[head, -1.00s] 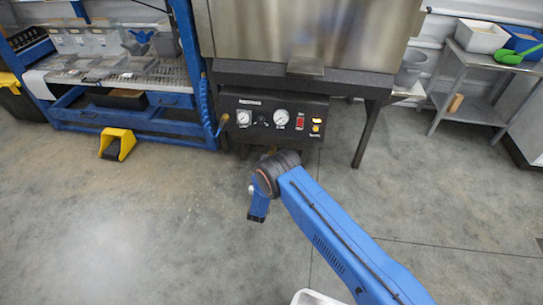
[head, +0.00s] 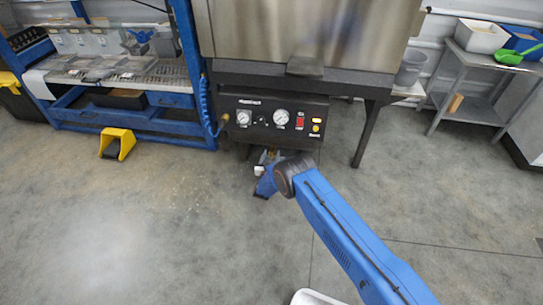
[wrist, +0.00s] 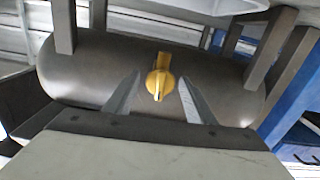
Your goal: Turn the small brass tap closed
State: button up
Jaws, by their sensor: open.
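The small brass tap (wrist: 160,78) is in the middle of the wrist view, on the front of a dark rounded tank (wrist: 90,68). Its handle points down in that picture. My gripper (wrist: 158,85) is open, with one finger on each side of the tap. Whether the fingers touch it I cannot tell. In the head view my gripper is under the black control panel (head: 270,119), mostly hidden by my own blue arm. The tap cannot be made out clearly there.
The steel hopper (head: 300,35) stands above the panel on dark legs (head: 367,135). A blue coiled hose (head: 205,105) hangs at the panel's left. A yellow pedal (head: 117,143) is on the floor to the left.

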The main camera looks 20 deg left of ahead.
jog(key=c, duration=1)
jog(key=shift+m, duration=0.4)
jog(key=o, duration=1)
jog(key=v, duration=1.7)
jog(key=shift+s, duration=0.2)
